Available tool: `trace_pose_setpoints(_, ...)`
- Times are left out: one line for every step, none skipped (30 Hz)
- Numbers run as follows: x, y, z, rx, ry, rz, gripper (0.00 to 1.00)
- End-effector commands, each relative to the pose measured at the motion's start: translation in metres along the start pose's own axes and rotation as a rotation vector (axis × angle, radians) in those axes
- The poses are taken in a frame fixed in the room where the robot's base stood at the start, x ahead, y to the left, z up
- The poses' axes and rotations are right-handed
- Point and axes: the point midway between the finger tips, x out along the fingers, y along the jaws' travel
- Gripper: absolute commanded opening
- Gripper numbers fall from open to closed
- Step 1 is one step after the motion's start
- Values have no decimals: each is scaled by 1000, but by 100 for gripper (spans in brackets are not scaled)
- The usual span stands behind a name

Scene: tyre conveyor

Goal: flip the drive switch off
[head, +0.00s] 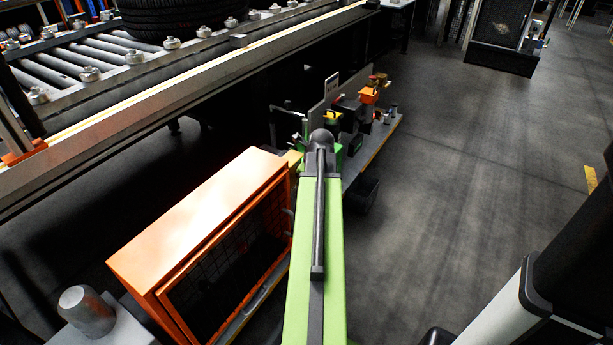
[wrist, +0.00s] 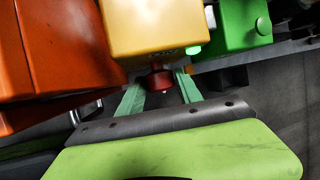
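In the wrist view a yellow box (wrist: 155,28) carries a dark red knob (wrist: 159,80) at its lower edge, which looks like the drive switch. My gripper (wrist: 158,90) has its two pale green fingers apart, one on each side of the knob. A gap shows at the left finger; the right finger is very close to the knob, and I cannot tell if it touches. The switch's position cannot be read. In the head view my arm hides the gripper and knob; a bit of yellow box (head: 293,159) shows beside the arm.
A green box (wrist: 240,25) stands right of the yellow one. A large orange cabinet (head: 200,225) with a mesh front stands left of my arm. The roller conveyor (head: 75,62) with a tyre (head: 175,15) is behind. Open floor (head: 470,170) lies to the right.

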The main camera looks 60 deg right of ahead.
Motion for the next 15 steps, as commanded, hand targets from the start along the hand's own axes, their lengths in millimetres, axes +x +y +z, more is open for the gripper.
trace_pose_setpoints(0,0,0,0,0,0,34)
trace_pose_setpoints(0,0,0,0,0,0,30)
trace_pose_setpoints(0,0,0,0,0,0,25)
trace_pose_setpoints(0,0,0,0,0,0,21)
trace_pose_setpoints(0,0,0,0,0,0,17)
trace_pose_setpoints(0,0,0,0,0,0,12)
trace_pose_setpoints(0,0,0,0,0,0,8)
trace_pose_setpoints(0,0,0,0,0,0,4)
trace_pose_setpoints(0,0,0,0,0,0,0)
trace_pose_setpoints(0,0,0,0,0,0,0)
trace_pose_setpoints(0,0,0,-1,0,-1,0)
trace_pose_setpoints(1,1,0,-4,0,-8,0)
trace_pose_setpoints(1,2,-1,-9,0,-20,0)
trace_pose_setpoints(2,4,-2,-16,1,-36,0)
trace_pose_setpoints(3,7,-2,-30,0,-68,0)
